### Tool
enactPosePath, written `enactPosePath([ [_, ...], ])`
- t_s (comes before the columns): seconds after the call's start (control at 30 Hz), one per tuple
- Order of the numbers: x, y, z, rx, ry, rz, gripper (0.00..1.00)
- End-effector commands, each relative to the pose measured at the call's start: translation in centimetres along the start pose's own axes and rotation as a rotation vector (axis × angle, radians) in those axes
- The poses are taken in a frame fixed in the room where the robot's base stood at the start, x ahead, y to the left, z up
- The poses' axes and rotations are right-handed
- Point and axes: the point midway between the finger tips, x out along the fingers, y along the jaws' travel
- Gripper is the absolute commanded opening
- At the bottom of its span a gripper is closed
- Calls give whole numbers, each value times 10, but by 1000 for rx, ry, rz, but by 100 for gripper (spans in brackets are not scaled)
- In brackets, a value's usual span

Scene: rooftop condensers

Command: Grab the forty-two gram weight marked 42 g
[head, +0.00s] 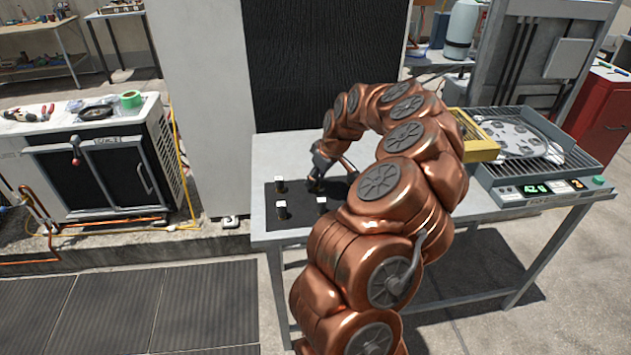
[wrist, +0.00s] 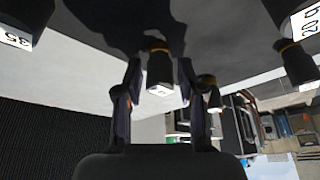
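Several small dark weights with white label faces stand on a black mat (head: 262,222) on the grey table. In the head view, one weight (head: 280,184) is left of my gripper (head: 316,184), one (head: 282,210) is in front of it, and another (head: 322,204) is just below it. In the wrist view, a dark weight with an orange band (wrist: 159,67) lies between the two spread fingers, with gaps on both sides. Its label is unreadable. A weight reading 35 (wrist: 18,28) is at top left and one reading 20 g (wrist: 292,35) at top right. I cannot read 42 g on any weight.
Another banded weight (wrist: 207,82) is partly behind the right finger. A balance (head: 535,150) with a lit green display stands at the table's right, beside a yellow box (head: 478,137). A dark panel (head: 325,60) rises behind the mat. My arm hides the table's middle.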

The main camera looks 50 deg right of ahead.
Motion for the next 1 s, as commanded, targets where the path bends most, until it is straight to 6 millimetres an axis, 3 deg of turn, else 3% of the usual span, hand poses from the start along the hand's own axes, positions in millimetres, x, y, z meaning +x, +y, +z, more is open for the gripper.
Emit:
enactPosePath([
  [0.03,0,0,0,0,0,0,30],
  [0.33,0,0,0,0,0,0,0],
  [0.7,-5,0,-2,-1,-1,0,0],
  [1.0,-51,1,-22,0,3,4,0],
])
